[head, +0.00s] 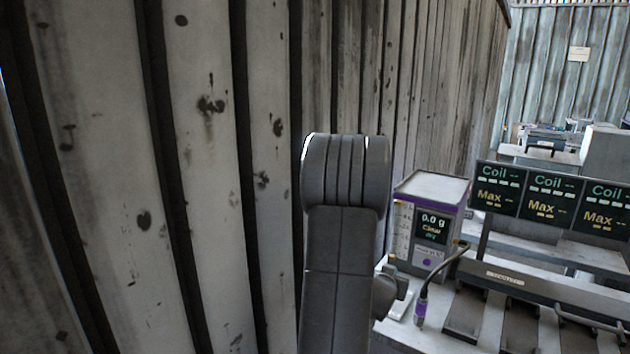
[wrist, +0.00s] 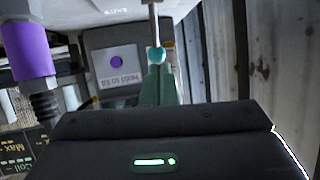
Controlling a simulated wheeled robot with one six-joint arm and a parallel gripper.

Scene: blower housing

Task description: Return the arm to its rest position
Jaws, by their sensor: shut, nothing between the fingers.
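My arm (head: 338,240) stands upright in the middle of the head view, in front of the corrugated wall, with its rounded grey joint on top.
Right of my arm stands a white and purple box with a display (head: 432,225) on a bench. A purple-ended cable tool (head: 420,312) is in front of it. Several dark display panels (head: 552,196) stand further right. The corrugated wall (head: 200,180) is close on the left.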

